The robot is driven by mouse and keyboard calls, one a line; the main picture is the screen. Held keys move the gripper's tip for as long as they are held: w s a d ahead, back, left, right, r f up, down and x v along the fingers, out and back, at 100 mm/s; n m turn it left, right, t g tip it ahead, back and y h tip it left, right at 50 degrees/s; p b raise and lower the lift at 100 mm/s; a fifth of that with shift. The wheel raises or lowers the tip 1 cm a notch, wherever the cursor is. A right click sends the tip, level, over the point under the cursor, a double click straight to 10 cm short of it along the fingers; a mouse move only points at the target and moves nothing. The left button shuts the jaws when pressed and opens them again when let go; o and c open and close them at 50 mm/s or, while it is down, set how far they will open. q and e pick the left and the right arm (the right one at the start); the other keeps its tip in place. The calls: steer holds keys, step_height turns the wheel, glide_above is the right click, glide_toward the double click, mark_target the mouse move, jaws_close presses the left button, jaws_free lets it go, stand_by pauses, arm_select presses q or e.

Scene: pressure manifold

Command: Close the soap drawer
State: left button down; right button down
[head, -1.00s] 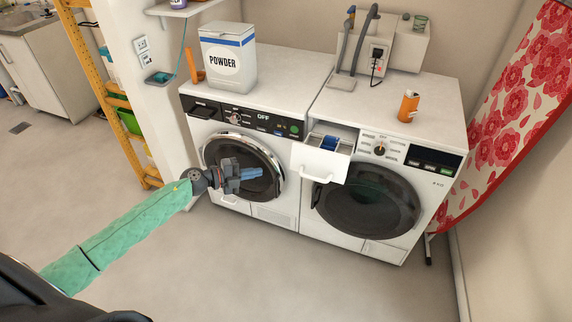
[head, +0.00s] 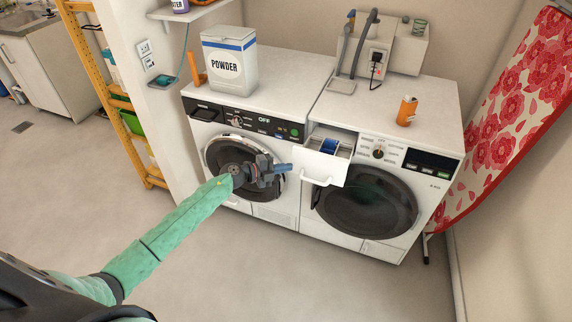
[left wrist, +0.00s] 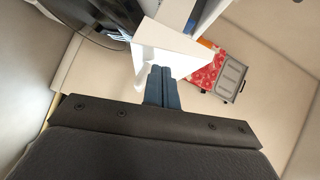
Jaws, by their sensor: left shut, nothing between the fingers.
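The soap drawer (head: 320,166) is pulled out of the upper left of the right-hand washing machine (head: 397,150), with a blue insert (head: 329,146) in it and a white handle on its front. In the left wrist view the white drawer front (left wrist: 178,48) lies just beyond my fingertips. My left gripper (head: 288,168) is shut and empty, in front of the left machine and a little left of the drawer front. Its blue-grey fingers show together in the left wrist view (left wrist: 162,80). I cannot tell whether they touch the drawer. My right gripper is not in view.
The left machine has a dark control panel (head: 250,122) and a round door. A powder box (head: 229,62) and an orange bottle (head: 406,111) stand on top. A floral ironing board (head: 505,120) leans at the right. The floor in front is clear.

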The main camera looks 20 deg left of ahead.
mark_target(307, 142)
arm_select(q)
steer(key=shift+w+f, duration=0.2)
steer(key=shift+w, duration=0.45)
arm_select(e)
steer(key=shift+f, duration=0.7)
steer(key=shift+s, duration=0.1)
